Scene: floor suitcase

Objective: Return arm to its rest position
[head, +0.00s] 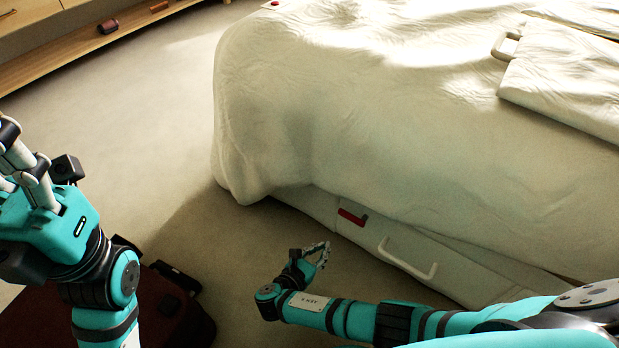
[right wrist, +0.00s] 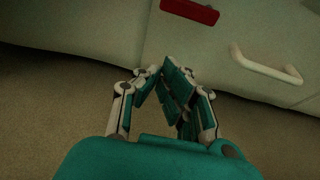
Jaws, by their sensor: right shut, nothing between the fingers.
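My right arm reaches in from the lower right of the head view, low over the floor beside the bed. Its gripper (head: 322,255) is shut and empty, its fingertips near the bed base. In the right wrist view the fingers of the gripper (right wrist: 165,75) come together with nothing between them, just short of the pale bed drawer (right wrist: 225,50). My left gripper (head: 22,160) is raised at the left edge of the head view. It is partly cut off, so its opening is unclear.
A dark red suitcase (head: 170,312) lies on the floor behind my left arm. The bed (head: 370,130) fills the right side; its drawer has a white handle (head: 408,260) and red patch (head: 352,217). A wooden shelf (head: 75,62) stands far left. Carpet between is clear.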

